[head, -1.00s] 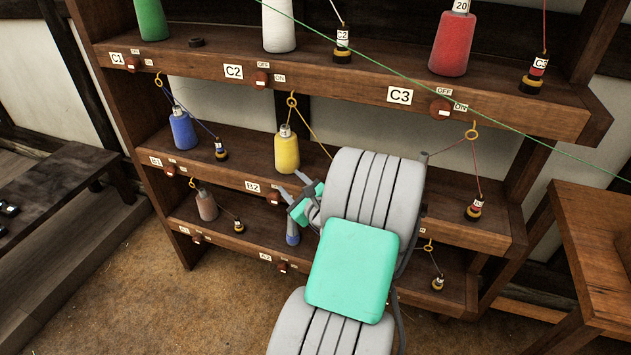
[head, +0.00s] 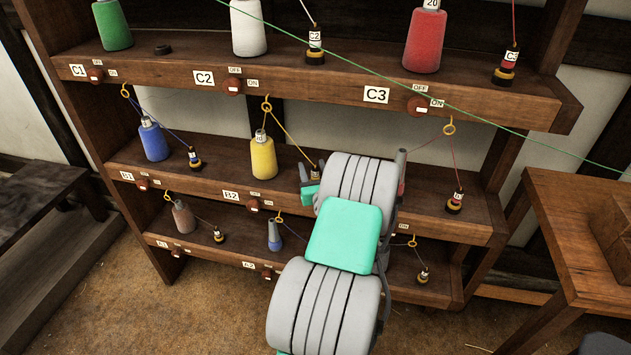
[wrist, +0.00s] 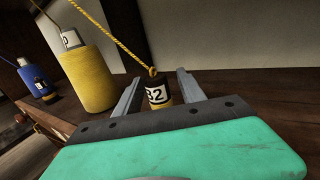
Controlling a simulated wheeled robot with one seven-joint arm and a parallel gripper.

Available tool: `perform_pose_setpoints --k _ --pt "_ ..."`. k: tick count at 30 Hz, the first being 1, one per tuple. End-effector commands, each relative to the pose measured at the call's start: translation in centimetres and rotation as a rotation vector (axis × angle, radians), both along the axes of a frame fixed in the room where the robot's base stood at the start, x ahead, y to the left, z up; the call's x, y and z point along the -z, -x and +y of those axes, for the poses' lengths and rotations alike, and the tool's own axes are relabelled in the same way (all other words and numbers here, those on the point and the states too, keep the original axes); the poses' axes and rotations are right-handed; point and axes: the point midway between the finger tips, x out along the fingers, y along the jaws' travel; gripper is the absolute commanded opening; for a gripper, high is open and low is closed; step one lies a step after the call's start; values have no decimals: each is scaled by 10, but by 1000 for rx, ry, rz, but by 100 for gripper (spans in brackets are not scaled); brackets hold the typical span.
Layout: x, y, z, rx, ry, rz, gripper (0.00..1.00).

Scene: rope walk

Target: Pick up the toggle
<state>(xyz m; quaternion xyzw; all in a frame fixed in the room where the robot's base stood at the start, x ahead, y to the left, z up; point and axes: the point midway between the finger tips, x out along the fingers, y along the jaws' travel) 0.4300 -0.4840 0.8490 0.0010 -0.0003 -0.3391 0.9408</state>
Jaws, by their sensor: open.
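The toggle (wrist: 157,95) is a small dark peg with a yellow band and a white label that seems to read B2. It stands on the middle shelf, with a yellow cord rising from its top to the left. In the wrist view my gripper (wrist: 158,78) is open, with one finger on each side of the toggle and visible gaps to it. In the head view the toggle (head: 316,171) shows just above my gripper (head: 309,176), partly hidden by my arm. The yellow spool (wrist: 88,80) stands to the left of the left finger.
The middle shelf (head: 220,185) also carries a blue spool (head: 153,141) and another toggle (head: 195,159) at left. Red switches line the shelf fronts. A wooden table (head: 585,230) stands at right.

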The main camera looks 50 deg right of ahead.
Motion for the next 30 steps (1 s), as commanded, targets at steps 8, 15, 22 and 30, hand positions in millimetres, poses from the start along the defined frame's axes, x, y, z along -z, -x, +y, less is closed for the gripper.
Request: perform_pose_setpoints --k 8,15,22,30 --pt "0 1 -1 2 1 1 30" --pt "0 1 -1 2 1 1 10" --pt "0 1 -1 2 1 1 0" --pt "0 1 -1 1 1 1 0"
